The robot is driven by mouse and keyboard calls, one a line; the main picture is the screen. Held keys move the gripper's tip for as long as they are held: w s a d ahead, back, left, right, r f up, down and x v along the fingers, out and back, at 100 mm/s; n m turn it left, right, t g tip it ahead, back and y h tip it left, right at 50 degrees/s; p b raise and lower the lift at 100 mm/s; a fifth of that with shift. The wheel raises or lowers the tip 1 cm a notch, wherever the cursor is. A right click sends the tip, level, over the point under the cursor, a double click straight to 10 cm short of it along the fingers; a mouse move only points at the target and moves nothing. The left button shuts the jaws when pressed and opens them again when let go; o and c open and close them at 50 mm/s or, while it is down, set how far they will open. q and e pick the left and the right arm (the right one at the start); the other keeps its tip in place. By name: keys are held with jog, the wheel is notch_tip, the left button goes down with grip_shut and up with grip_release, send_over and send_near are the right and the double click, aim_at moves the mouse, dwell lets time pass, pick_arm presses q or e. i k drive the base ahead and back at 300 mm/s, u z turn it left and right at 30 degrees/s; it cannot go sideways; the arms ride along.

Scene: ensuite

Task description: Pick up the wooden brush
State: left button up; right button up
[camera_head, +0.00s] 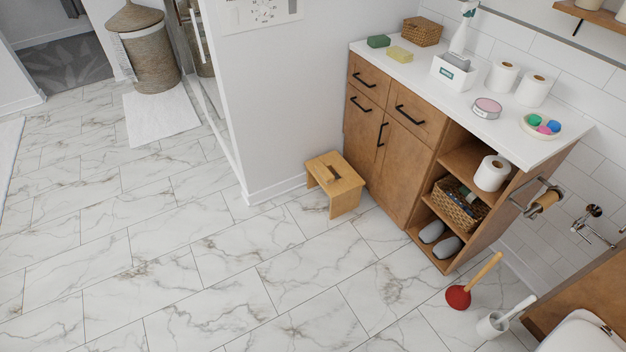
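A small brown wooden-looking piece (327,173) shows on top of the light wooden step stool (346,187). It may be the wooden brush, but it is too small to tell it from a slot or part of the stool. The stool stands on the floor against the wall end, left of the wooden cabinet. No other thing in the head view is clearly a wooden brush. Neither of my grippers is in view.
The wooden cabinet (395,155) carries a white countertop (430,75) with sponges, a basket, toilet rolls and a dish. A red plunger (459,296) and a white toilet brush holder (492,325) stand near the toilet. The marble floor (190,270) is clear at left and front.

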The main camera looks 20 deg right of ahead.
aim_at(322, 171)
jog(key=z, duration=0.65)
jog(key=i, duration=0.55)
jog(key=z, duration=0.8)
jog(key=i, duration=0.75)
